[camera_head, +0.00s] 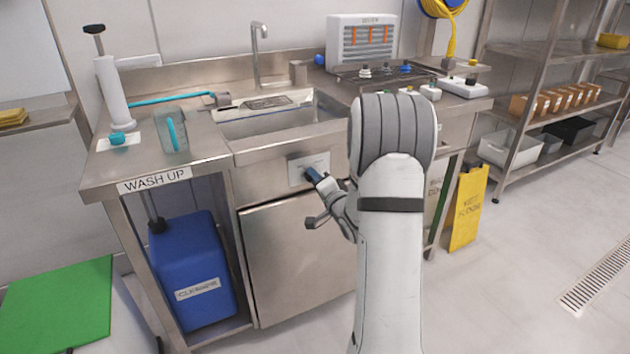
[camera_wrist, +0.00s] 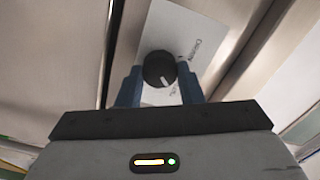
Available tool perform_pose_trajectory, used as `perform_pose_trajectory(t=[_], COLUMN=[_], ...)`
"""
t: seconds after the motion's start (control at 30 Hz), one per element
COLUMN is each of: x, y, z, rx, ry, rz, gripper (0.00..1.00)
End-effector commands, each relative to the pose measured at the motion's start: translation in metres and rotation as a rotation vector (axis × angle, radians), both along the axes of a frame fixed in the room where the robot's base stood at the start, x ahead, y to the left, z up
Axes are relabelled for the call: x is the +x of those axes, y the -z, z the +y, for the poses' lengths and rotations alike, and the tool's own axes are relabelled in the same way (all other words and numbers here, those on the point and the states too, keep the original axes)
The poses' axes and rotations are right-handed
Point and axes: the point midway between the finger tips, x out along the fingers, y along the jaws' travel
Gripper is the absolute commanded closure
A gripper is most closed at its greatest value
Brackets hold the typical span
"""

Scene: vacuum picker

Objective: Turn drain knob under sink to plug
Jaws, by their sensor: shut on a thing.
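The drain knob is a round black dial (camera_wrist: 159,70) with a pale pointer line, mounted on a white label plate (camera_wrist: 180,40) in the wrist view. The plate (camera_head: 296,170) also shows in the head view on the steel panel under the sink (camera_head: 290,118). My gripper (camera_wrist: 159,84) has its two blue fingers on either side of the knob, shut on it. In the head view my gripper (camera_head: 313,174) reaches the plate from the right and hides the knob. The pointer line is near the knob's lower middle in the wrist view.
A steel cabinet door (camera_head: 300,255) is below the panel. A blue canister (camera_head: 190,265) stands in the open bay to its left. A clear jug (camera_head: 172,135) is on the counter. A yellow floor sign (camera_head: 468,210) stands at right.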

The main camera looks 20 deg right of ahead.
Motion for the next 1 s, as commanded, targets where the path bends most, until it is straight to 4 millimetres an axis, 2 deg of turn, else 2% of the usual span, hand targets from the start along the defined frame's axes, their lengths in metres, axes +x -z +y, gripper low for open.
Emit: perform_pose_trajectory(t=[0.13, 0.17, 0.4, 0.7, 0.77, 1.0], x=[0.000, 0.000, 0.000, -0.004, -0.011, -0.052], y=[0.000, 0.000, 0.000, 0.000, 0.000, -0.001], z=[0.000, 0.000, 0.000, 0.000, -0.001, -0.003], rx=[0.000, 0.000, 0.000, 0.000, 0.000, 0.000], ry=[0.000, 0.000, 0.000, 0.000, 0.002, 0.004], rz=[0.001, 0.001, 0.001, 0.001, 0.002, 0.002], gripper=[0.89, 0.64, 0.45, 0.45, 0.45, 0.45])
